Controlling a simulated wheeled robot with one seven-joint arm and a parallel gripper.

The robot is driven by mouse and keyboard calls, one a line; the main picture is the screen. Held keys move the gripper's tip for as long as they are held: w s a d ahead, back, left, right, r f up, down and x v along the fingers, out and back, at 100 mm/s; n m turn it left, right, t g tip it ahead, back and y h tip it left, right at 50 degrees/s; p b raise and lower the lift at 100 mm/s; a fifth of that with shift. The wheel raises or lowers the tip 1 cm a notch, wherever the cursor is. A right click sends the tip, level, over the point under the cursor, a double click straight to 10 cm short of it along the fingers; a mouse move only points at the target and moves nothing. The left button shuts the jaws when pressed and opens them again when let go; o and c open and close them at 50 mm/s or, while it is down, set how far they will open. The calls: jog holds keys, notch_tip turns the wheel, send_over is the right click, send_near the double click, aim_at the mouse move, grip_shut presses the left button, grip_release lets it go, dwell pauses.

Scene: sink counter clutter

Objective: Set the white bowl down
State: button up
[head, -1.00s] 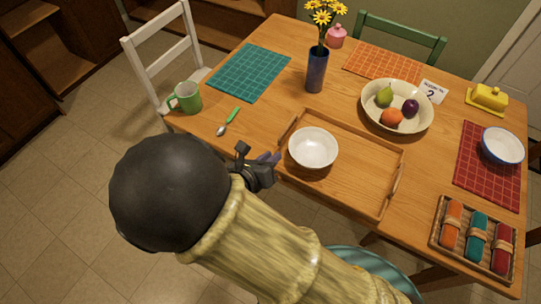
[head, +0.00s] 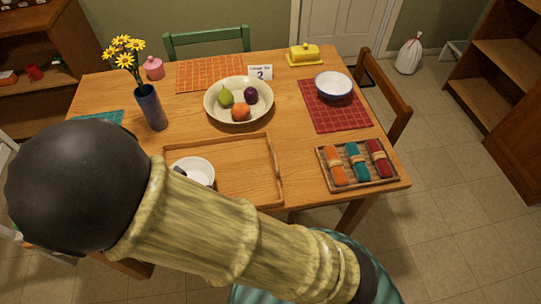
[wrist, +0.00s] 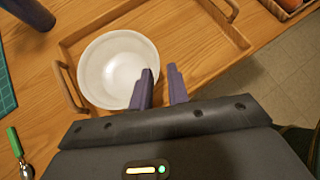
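The white bowl (head: 195,168) stands upright in the left part of the wooden tray (head: 279,172) on the table. My arm hides its lower left part in the head view. In the wrist view the white bowl (wrist: 112,68) is empty and sits inside the tray (wrist: 72,88), close to its handled end. My gripper (wrist: 160,72) is at the bowl's rim nearest me, its two purple fingers apart. One finger overlaps the rim in the picture; bare wood shows between the fingers. Whether a finger touches the bowl I cannot tell. In the head view my arm mostly hides the gripper.
A cream fruit bowl (head: 210,108) and a blue vase (head: 151,108) stand behind the tray. A blue-rimmed bowl (head: 333,86) is on a red mat (head: 345,120). A basket of rolled napkins (head: 390,181) lies to the right. The tray's right part is empty.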

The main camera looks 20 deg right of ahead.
jog(key=d+r+m+g+y, duration=0.3)
jog(key=d+m, duration=0.8)
jog(key=m, duration=0.4)
jog(key=s+d+r+m+g+y, duration=0.1)
jog(key=d+r+m, duration=0.3)
jog(key=d+m, duration=0.7)
jog(key=shift+s+d+r+m+g+y, duration=0.3)
jog(key=shift+m+g+y, duration=0.6)
jog(key=shift+m, duration=1.5)
jog(key=shift+w, duration=0.1)
